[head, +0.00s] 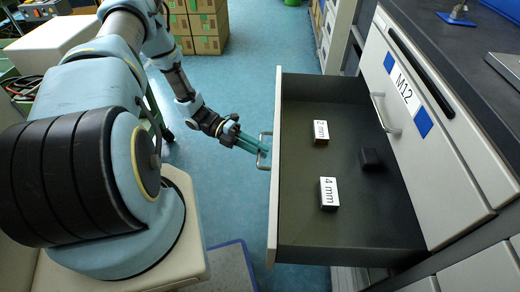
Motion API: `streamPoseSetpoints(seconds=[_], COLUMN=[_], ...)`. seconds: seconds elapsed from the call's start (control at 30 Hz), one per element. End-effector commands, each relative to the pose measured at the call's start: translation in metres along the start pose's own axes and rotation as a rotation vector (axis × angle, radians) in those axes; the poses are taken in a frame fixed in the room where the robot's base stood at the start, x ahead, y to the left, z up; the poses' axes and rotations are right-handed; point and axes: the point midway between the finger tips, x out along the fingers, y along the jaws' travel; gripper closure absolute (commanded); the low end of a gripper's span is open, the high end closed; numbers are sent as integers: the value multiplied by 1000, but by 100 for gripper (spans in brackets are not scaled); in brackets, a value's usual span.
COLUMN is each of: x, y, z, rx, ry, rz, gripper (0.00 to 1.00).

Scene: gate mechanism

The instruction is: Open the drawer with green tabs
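A grey drawer (343,217) stands far out of the cabinet on the right, with its inside in view. Its pale front panel (273,190) faces left, edge-on, so any coloured tabs on it are hidden. A metal handle (263,137) sticks out from that front. My gripper (258,147), with teal fingers, reaches the handle from the left. The fingertips overlap the handle in the picture; whether they are closed on it is too small to tell.
The drawer holds blocks labelled 2 mm (321,131) and 4 mm (329,193), and a black block (371,159). A closed drawer front (440,140) marked M12 with blue tabs is above right. Cardboard boxes (200,25) stand behind; blue floor (240,85) is clear.

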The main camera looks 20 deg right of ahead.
Motion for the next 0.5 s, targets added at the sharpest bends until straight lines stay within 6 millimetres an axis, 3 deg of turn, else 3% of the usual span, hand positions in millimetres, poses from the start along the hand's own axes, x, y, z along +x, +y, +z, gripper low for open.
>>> streamPoseSetpoints(seconds=[0.5], x=[-89], y=[2], z=[1], rx=[2], ry=[-2], rz=[2], gripper=[73])
